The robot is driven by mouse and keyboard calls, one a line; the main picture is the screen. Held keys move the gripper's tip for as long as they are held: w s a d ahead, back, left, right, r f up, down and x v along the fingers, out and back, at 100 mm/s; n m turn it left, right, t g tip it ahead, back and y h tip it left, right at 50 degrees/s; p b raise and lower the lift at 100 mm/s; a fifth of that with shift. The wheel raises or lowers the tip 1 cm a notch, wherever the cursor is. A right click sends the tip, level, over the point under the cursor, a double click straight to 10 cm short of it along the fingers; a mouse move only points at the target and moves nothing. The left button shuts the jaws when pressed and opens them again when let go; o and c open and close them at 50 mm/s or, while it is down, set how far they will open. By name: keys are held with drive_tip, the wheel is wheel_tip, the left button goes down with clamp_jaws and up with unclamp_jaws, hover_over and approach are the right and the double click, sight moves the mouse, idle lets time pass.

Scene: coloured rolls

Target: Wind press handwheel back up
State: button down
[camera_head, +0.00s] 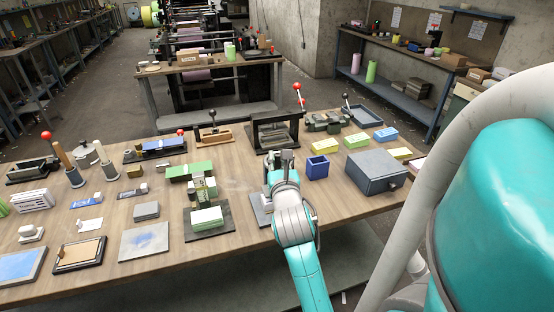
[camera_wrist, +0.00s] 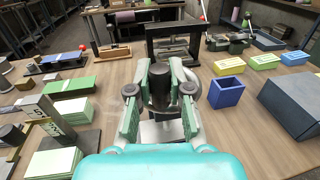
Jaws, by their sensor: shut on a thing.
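My gripper (camera_head: 284,160) is over the front middle of the wooden table, just in front of a black-framed press (camera_head: 257,136). In the wrist view its two green-padded fingers (camera_wrist: 160,76) close around a dark cylindrical part (camera_wrist: 159,92), which stands upright between them. A light grey base (camera_wrist: 160,132) shows below that part, partly hidden by the fingers. It also shows in the head view as a grey plate (camera_head: 258,212) left of my wrist. The black frame stands behind and apart from the fingers in the wrist view (camera_wrist: 150,42).
A blue open box (camera_head: 317,168) and a dark grey case (camera_head: 372,180) stand close on the right. A green paper stack (camera_head: 207,216) on a dark plate lies left. Yellow and blue blocks sit at the back right. Bare tabletop shows left of the gripper.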

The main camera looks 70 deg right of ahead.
idle(0.4)
drive_tip(key=c, duration=1.1)
unclamp_jaws()
drive_tip(key=shift+o, duration=0.2)
drive_tip(key=shift+w+g, duration=0.15)
drive_tip(key=shift+g, duration=0.15)
